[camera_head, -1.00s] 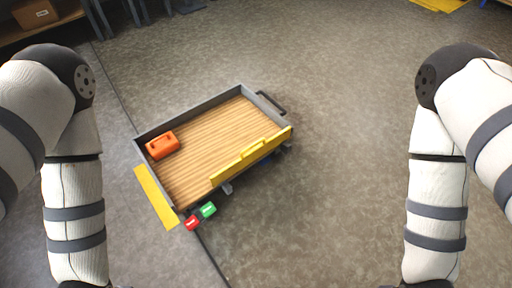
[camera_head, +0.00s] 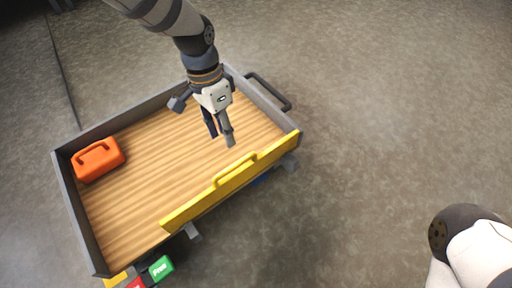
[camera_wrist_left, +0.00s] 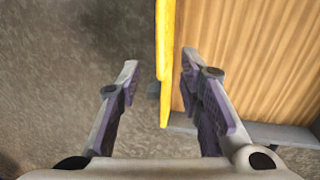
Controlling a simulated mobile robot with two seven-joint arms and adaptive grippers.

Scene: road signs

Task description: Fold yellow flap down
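The yellow flap (camera_head: 230,185) stands upright along the near right side of a wood-floored cart bed (camera_head: 160,165) and has a raised yellow handle on its top edge. My left gripper (camera_head: 221,138) reaches down from above, near the flap's handle. In the left wrist view the flap (camera_wrist_left: 165,60) shows as a yellow strip between the two spread fingers (camera_wrist_left: 160,62), apart from both. The left gripper is open and holds nothing. Its exact height over the flap is hard to tell. My right gripper is out of view; only part of the right arm shows at lower right.
An orange case (camera_head: 98,160) sits in the bed's left corner. Grey walls edge the other sides, with a dark push handle (camera_head: 270,90) at the upper right. A green block (camera_head: 161,268) and a red one (camera_head: 137,284) show at the lower left. Floor to the right is clear.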

